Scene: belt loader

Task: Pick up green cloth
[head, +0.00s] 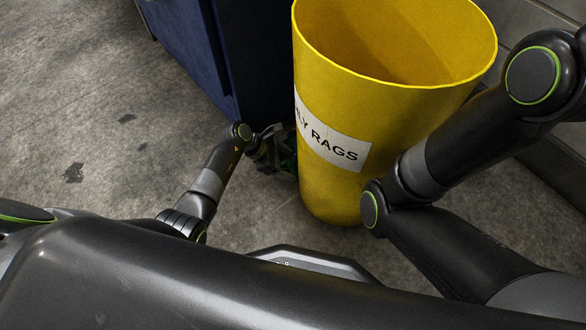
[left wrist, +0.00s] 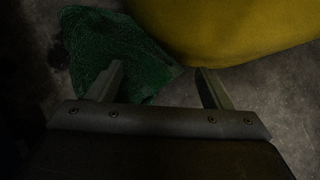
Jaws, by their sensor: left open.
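The green cloth (left wrist: 112,52) lies crumpled on the floor in the left wrist view, against the base of the yellow bin. In the head view only a small dark green bit of the cloth (head: 288,163) shows beside my gripper. My left gripper (left wrist: 160,75) is open, with its left finger over the cloth and its right finger beside it near the bin. In the head view the left gripper (head: 272,150) is low, between the blue cabinet and the bin, and mostly dark. My right arm is at the right, but its gripper is not seen.
A tall yellow bin (head: 335,185) with a label reading "RAGS" stands close to the left gripper; it also fills the top right of the left wrist view (left wrist: 230,25). A dark blue cabinet (head: 195,45) stands behind. Open concrete floor (head: 80,120) lies to the left.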

